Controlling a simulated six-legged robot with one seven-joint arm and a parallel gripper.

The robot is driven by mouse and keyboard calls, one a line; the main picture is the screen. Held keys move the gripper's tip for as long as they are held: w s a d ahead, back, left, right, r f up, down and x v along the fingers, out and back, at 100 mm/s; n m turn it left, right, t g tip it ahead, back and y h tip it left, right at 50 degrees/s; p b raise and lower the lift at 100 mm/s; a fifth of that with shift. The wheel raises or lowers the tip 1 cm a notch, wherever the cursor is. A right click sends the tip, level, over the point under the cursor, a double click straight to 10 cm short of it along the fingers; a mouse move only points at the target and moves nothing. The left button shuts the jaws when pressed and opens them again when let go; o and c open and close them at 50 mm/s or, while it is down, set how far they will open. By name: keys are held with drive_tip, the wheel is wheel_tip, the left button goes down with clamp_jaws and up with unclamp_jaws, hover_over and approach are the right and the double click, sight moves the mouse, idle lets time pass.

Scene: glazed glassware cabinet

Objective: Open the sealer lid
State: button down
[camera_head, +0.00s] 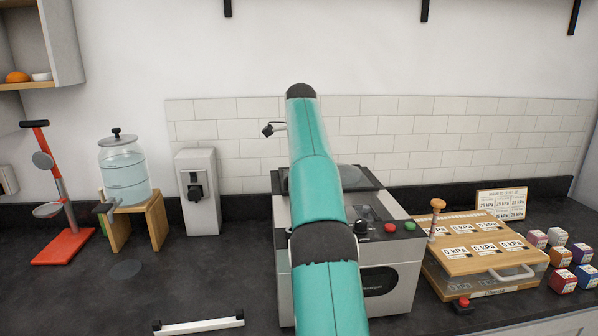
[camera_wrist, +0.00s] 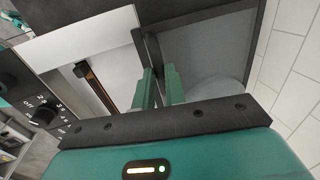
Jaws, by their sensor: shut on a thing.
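The sealer (camera_head: 390,255) is a light grey box with a dark top, a knob, a red button and a green button. My arm covers much of it in the head view. Its dark-framed lid (camera_head: 362,180) shows behind my arm, and in the wrist view the lid (camera_wrist: 205,45) has a grey see-through panel. To its left in the wrist view is a pale chamber (camera_wrist: 85,50) with a dark and brown bar. My gripper (camera_wrist: 160,88) has its green fingers shut on the lid's dark edge. The lid's exact angle is unclear. My gripper is hidden in the head view.
A wooden-topped box (camera_head: 475,250) with a handle stands close on the right, with several coloured cubes (camera_head: 562,280) beyond it. A water jar (camera_head: 124,172), a grey dispenser (camera_head: 198,190) and a red stand (camera_head: 62,245) are on the left. The tiled wall (camera_head: 420,135) is behind.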

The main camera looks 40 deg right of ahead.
drive_tip(key=c, duration=1.5)
unclamp_jaws()
drive_tip(key=shift+o, duration=0.2)
drive_tip(key=shift+s, duration=0.1)
